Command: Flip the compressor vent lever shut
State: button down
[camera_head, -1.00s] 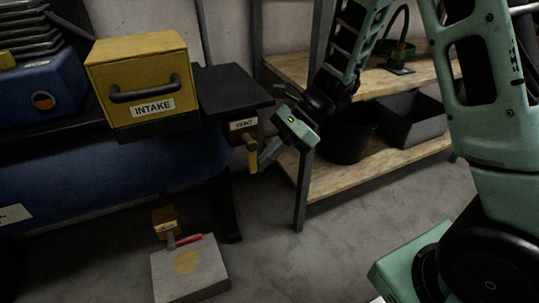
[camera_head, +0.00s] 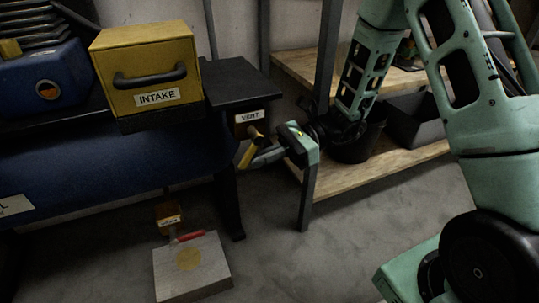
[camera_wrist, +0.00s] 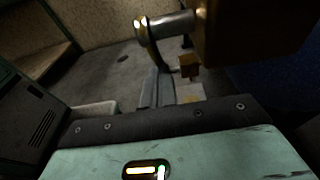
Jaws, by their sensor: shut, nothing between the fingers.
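The vent lever (camera_head: 246,153) is a yellow handle on the brown box with the VENT label (camera_head: 250,116), at the right end of the black-topped bench. It hangs down, slanting to the lower left. In the wrist view, its metal pivot (camera_wrist: 172,24) sticks out from the brown box (camera_wrist: 255,30), and the lever arm (camera_wrist: 150,48) runs down from the pivot's end. My gripper (camera_head: 254,163) is shut and empty, its fingertips beside the lower part of the lever on its right; I cannot tell whether they touch. The shut fingers (camera_wrist: 157,88) also show in the wrist view.
A yellow INTAKE box (camera_head: 146,70) with a black handle stands above the blue tank (camera_head: 110,165). A grey block (camera_head: 192,268) with a red-handled valve is on the floor below. A wooden shelf (camera_head: 345,170) with dark bins stands close behind my gripper.

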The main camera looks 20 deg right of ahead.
aim_at(250, 159)
jog(key=a+y+p, duration=0.1)
jog(key=y, duration=0.1)
jog(key=a+y+p, duration=0.1)
jog(key=y, duration=0.1)
jog(key=shift+a+r+y, duration=0.1)
jog(key=shift+r+y, duration=0.05)
jog(key=shift+y, duration=0.25)
jog(key=y+p, duration=0.1)
jog(key=a+y+p, duration=0.1)
jog(key=y+p, duration=0.1)
jog(key=shift+a+r+y, duration=0.3)
jog(key=shift+a+r+p, duration=0.1)
jog(key=shift+r+p, duration=0.05)
jog(key=shift+p, duration=0.15)
jog(key=shift+a+r+p, duration=0.2)
jog(key=shift+a+p, duration=0.2)
jog(key=shift+p, duration=0.7)
jog(key=shift+a+p, duration=0.1)
jog(key=shift+p, duration=0.25)
jog(key=shift+f, duration=0.1)
jog(key=d+f, duration=0.7)
jog(key=f, duration=0.3)
jog(key=shift+d+f, duration=0.3)
jog(key=shift+d, duration=0.1)
jog(key=shift+s, duration=0.1)
